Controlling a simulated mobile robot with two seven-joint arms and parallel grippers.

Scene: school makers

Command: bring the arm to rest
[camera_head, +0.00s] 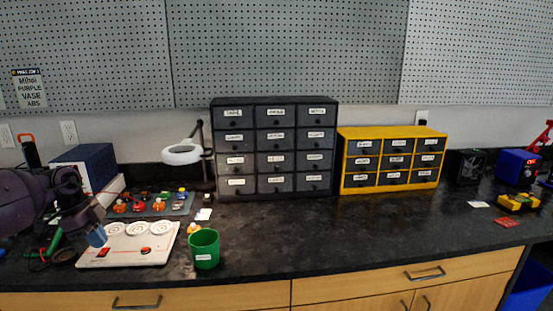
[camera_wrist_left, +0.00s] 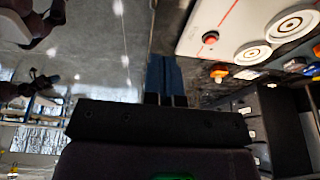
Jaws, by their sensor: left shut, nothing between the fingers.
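My left arm comes in from the left edge of the head view. Its left gripper (camera_head: 98,237) hangs over the left end of the counter, just in front of and partly over the left edge of a white board (camera_head: 130,257). The blue fingers are together with nothing between them; they also show in the left wrist view (camera_wrist_left: 165,78). The board carries several white round discs (camera_head: 137,228) and a red button (camera_head: 146,250). I cannot tell whether the gripper touches the board. My right gripper is not in view in the head view.
A green cup (camera_head: 204,249) stands right of the board. A mat (camera_head: 165,204) with small coloured parts lies behind it. A grey drawer cabinet (camera_head: 275,148), a yellow drawer cabinet (camera_head: 392,158) and a magnifier lamp (camera_head: 183,154) stand at the back. The counter's middle front (camera_head: 330,235) is clear.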

